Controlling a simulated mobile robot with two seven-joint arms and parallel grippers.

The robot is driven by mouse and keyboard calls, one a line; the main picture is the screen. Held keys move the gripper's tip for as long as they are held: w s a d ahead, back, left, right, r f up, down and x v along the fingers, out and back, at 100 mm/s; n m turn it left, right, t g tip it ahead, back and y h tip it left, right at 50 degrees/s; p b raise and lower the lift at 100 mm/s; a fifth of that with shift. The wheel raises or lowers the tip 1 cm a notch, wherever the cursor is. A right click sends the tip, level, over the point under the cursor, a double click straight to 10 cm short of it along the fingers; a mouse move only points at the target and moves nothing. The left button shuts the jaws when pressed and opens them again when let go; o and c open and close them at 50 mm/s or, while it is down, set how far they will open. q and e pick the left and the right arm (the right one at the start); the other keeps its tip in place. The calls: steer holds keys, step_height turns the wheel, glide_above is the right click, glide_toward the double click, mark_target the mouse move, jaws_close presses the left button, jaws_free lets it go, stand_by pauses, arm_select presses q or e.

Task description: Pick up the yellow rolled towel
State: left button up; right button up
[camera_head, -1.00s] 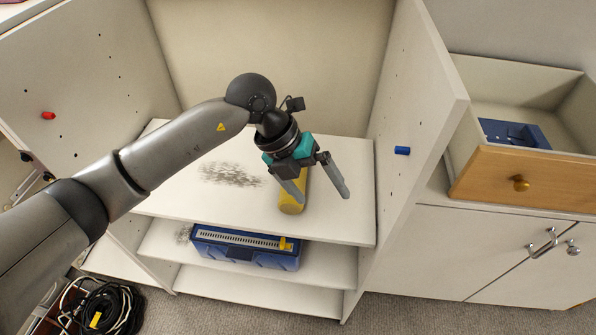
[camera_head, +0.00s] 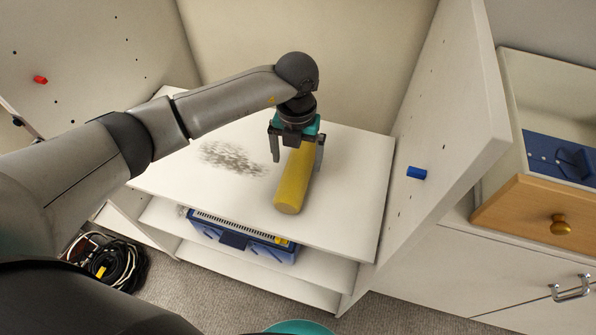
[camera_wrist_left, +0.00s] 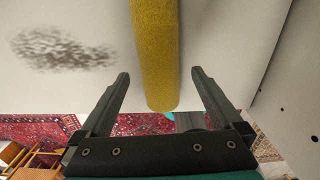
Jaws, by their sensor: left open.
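The yellow rolled towel (camera_head: 293,186) lies on the white top shelf (camera_head: 345,200), its near end close to the shelf's front edge. My left gripper (camera_head: 297,160) is open, with one finger on each side of the towel toward its far part. In the left wrist view the towel (camera_wrist_left: 156,55) runs between the lines of the two fingers of the left gripper (camera_wrist_left: 160,75). I cannot tell whether the fingers touch it. My right gripper is not in view.
A blue case (camera_head: 240,240) sits on the shelf below. The cabinet's right side wall (camera_head: 440,130) carries a blue peg (camera_head: 416,173). An open drawer (camera_head: 540,205) stands at the right. A dark smudge (camera_head: 230,158) marks the shelf left of the towel.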

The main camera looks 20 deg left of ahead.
mark_target(296, 168)
arm_select(q)
step_height(296, 168, down, 6)
steer(key=shift+f+b, duration=0.25)
steer(key=shift+b, duration=0.4)
steer(key=shift+w+r, duration=0.1)
steer(key=c, duration=1.5)
steer(key=shift+o, duration=0.2)
